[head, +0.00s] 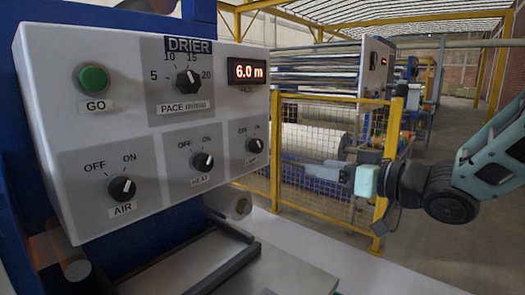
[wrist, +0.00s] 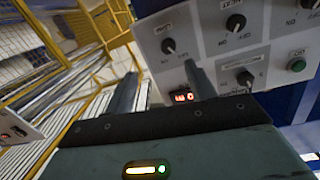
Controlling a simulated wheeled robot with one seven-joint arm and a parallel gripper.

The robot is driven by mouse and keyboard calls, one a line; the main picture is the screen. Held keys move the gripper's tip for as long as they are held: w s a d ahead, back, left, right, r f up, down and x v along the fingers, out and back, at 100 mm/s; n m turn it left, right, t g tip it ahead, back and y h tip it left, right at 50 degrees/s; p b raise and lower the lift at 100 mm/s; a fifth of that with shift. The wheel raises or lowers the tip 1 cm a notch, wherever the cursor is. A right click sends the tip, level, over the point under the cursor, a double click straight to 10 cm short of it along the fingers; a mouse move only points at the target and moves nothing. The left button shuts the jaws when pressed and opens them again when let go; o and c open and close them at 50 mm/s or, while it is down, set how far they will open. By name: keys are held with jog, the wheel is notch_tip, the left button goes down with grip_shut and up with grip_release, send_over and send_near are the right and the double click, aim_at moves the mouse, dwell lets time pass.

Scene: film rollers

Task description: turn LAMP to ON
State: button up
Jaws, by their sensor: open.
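The LAMP knob (head: 254,146) is a small black dial at the right end of the lower row on the grey DRIER panel (head: 130,135). OFF and ON marks sit above it; I cannot tell surely which way it points. The wrist view shows the panel upside down, with the LAMP knob (wrist: 168,46) beyond and between my fingers. My gripper (wrist: 157,70) is open and empty, its fingers apart on either side of that knob in the picture. In the head view my gripper (head: 327,170) is right of the panel, pointing left, apart from the knob.
The HEAT knob (head: 202,161) and AIR knob (head: 122,188) lie left of LAMP. A yellow mesh fence (head: 315,130) stands behind my gripper.

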jog(key=r+y, duration=0.1)
jog(key=p, duration=0.3)
send_near(260, 147)
jog(key=x, duration=0.9)
jog(key=shift+w+a, duration=0.2)
jog(key=c, duration=1)
